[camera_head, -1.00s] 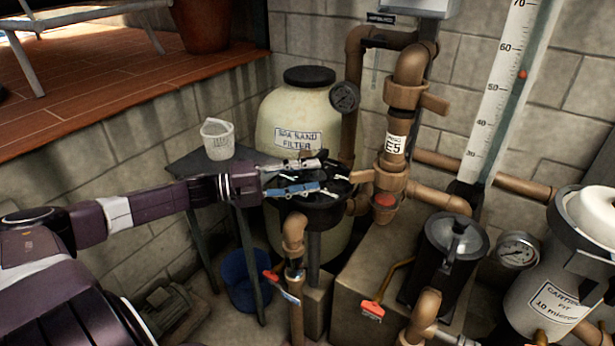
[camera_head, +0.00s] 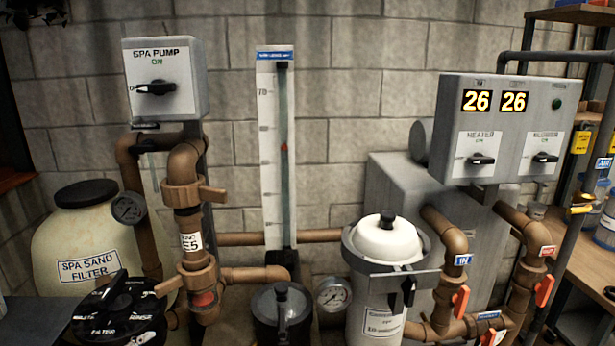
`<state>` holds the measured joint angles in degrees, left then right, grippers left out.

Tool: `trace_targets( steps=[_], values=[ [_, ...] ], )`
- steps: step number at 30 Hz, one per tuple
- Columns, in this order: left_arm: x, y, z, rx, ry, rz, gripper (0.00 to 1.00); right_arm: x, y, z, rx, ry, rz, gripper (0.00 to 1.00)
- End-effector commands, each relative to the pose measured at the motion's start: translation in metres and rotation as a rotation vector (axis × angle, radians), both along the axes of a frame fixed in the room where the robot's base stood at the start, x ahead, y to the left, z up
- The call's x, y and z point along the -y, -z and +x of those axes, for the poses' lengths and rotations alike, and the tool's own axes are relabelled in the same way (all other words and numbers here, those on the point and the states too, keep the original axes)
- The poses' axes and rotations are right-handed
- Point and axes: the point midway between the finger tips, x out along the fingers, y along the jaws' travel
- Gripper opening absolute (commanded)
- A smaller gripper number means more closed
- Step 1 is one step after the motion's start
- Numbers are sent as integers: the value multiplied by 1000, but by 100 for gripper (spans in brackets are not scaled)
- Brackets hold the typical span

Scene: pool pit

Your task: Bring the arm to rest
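Neither my arms nor my grippers show in the head view now. The spa sand filter (camera_head: 75,235), a cream tank with a black lid, stands at the left. Its black multiport valve (camera_head: 120,315) is at the lower left, with nothing of mine on it. The spa pump box (camera_head: 165,80) on the wall has its black knob turned sideways under the word ON.
A white cartridge filter (camera_head: 380,295) stands at the centre right and a dark strainer pot (camera_head: 282,318) beside it. The heater control panel (camera_head: 505,130) reads 26 and 26. Brown pipes with orange-red valve handles (camera_head: 545,290) are at the lower right, near a shelf (camera_head: 590,262).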

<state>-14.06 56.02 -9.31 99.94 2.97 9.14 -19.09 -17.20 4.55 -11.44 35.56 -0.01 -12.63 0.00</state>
Motion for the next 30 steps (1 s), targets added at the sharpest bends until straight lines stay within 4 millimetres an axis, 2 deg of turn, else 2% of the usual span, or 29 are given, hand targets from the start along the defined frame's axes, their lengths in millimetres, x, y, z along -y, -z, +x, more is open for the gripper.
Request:
trace_targets(
  steps=[1,6,8,13,18,21,30],
  values=[
    [14,17,-7,-59,-52,-52,39,0,0,0,0,0,0,0],
    [45,68,-39,-274,-247,-194,39,0,0,0,0,0,0,0],
    [56,82,-55,-353,-317,-243,39,0,0,0,0,0,0,0],
    [84,114,-110,-586,-514,-373,39,-1,0,0,0,0,1,0],
    [108,130,-172,-802,-692,-478,39,-1,0,0,0,0,1,0],
    [118,132,-202,-899,-770,-519,39,0,0,0,0,0,1,0],
    [142,128,-275,-1124,-944,-605,39,0,0,0,0,0,1,0]
  ],
)
